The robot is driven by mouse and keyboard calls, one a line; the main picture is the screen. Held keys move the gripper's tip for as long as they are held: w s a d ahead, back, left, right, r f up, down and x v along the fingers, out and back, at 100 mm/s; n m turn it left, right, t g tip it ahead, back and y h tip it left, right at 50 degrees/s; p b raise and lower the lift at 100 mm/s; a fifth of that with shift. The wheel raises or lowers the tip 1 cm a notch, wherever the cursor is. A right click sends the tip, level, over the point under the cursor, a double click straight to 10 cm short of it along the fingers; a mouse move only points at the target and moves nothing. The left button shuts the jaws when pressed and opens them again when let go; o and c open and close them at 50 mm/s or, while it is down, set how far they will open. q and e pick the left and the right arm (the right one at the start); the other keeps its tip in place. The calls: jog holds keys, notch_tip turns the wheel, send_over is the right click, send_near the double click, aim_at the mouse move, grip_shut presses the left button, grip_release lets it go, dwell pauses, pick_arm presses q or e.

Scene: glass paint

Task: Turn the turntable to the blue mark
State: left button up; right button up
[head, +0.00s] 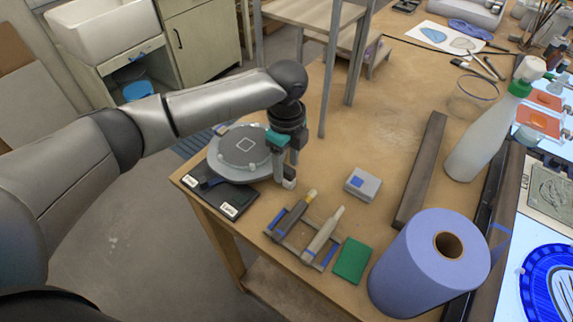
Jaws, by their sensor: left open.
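The turntable (232,152) is a round grey disc with a pale square outline at its centre and several light spots near its rim. It sits on a dark base (237,194) with white labels, at the table's left corner. My left gripper (290,183) points down beside the right side of the turntable and is open. Whether it touches the disc I cannot tell. A blue mark on the turntable is not clearly visible. My right gripper is not in view.
On the wooden table (375,165) are a tool rest (307,232), a green pad (352,260), a small white box with a blue square (362,184), a dark bar (420,170), a blue paper roll (430,262) and a spray bottle (490,130).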

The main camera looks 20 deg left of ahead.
pick_arm(q)
jog(key=shift+f, duration=0.35)
jog(key=shift+c, duration=0.4)
grip_shut()
dwell(0.9)
